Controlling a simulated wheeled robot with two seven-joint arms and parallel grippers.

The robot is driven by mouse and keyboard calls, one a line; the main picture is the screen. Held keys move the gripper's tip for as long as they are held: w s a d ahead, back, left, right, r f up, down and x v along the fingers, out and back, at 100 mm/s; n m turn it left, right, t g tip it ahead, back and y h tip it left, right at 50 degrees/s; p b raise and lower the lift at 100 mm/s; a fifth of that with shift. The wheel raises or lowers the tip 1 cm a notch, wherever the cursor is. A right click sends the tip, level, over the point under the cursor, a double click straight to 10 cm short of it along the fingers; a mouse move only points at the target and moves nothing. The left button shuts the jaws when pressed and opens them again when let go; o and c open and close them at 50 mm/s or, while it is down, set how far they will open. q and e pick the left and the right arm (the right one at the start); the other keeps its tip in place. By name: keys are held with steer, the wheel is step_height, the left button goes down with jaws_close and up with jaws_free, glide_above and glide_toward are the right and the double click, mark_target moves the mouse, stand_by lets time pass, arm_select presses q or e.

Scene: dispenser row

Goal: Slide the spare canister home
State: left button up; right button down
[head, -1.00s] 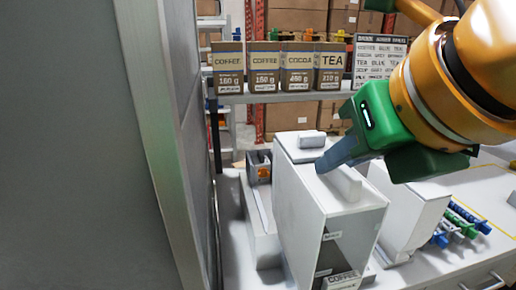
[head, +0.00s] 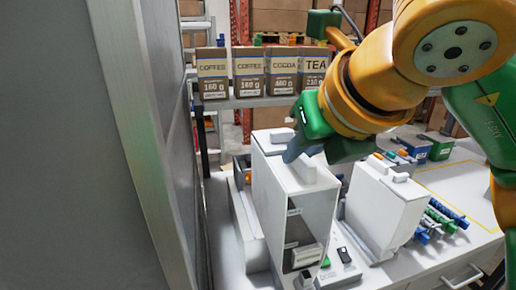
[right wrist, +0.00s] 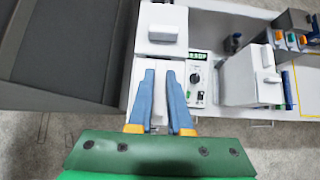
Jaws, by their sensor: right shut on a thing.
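The white canister (head: 275,200) is a tall, narrow box with a dark window and a COFFEE label low on its front. Its top carries a small block at the back and a raised grip bar (head: 316,176) nearer the front. My right gripper (head: 292,153) is shut on that bar from above. In the right wrist view, the blue fingers (right wrist: 159,76) lie either side of it, over the white canister top (right wrist: 160,52). The canister stands upright among the counter units; its underside is hidden, so I cannot tell whether it touches down. My left gripper is not in view.
A second white canister (head: 380,215) stands close on the right, with a narrow gap between. A grey panel (head: 70,150) rises close on the left. Labelled boxes (head: 250,72) stand on the shelf behind. Blue and green levers (head: 440,215) lie right. A dial panel (right wrist: 195,78) sits between the canisters.

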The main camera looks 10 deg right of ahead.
steer(key=shift+w, duration=0.9)
steer(key=shift+w+r+p, duration=0.1)
steer(key=shift+w+p, duration=0.4)
steer(key=shift+p, duration=0.05)
steer(key=shift+w+a+p, duration=0.2)
steer(key=shift+w+p, duration=1.4)
steer(key=shift+w, duration=1.55)
steer(key=shift+w+f, duration=0.3)
